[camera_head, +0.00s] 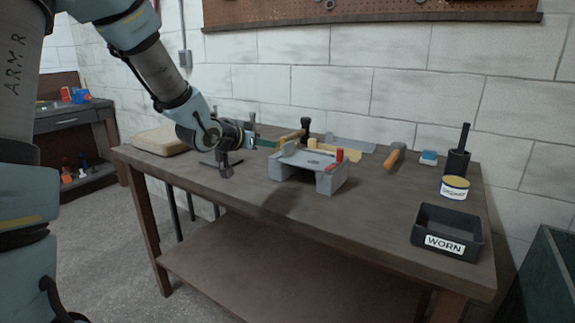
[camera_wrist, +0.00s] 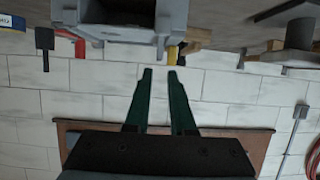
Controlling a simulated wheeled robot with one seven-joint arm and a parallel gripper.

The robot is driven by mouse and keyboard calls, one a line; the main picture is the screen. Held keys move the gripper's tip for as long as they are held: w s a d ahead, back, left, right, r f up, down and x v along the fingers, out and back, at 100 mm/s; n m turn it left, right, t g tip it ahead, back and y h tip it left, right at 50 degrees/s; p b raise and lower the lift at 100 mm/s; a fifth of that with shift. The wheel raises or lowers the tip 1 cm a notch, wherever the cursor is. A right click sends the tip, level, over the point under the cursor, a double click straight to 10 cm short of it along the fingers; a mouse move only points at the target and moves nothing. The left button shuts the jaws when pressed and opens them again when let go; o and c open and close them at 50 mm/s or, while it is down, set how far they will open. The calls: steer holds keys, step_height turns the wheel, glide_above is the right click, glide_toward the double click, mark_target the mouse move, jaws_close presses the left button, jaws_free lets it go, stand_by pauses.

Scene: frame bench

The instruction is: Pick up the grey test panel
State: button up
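A flat grey piece (camera_head: 350,144) lies at the back of the bench near the wall; it looks like the test panel, but I cannot be sure. A grey block-like fixture with a recess (camera_head: 322,182) stands in front of it, partly hiding that area. The fixture also shows upside down at the top of the wrist view (camera_wrist: 120,33). My gripper (camera_head: 272,143) is left of and behind the fixture, its green fingers pointing right. In the wrist view my gripper (camera_wrist: 160,72) has its fingers apart, with nothing between them.
A beige slab (camera_head: 158,143) lies at the left. The bench's front middle (camera_head: 350,215) is clear.

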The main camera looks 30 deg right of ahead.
mark_target(283, 146)
steer(key=p+x, duration=0.2)
steer(key=x, duration=0.7)
steer(key=shift+d+r+p, duration=0.1)
steer(key=shift+d+p, duration=0.1)
steer(key=shift+p, duration=0.1)
steer(key=shift+w+d+f, duration=0.25)
steer(key=shift+d, duration=0.1)
jaws_close()
stand_by(0.8)
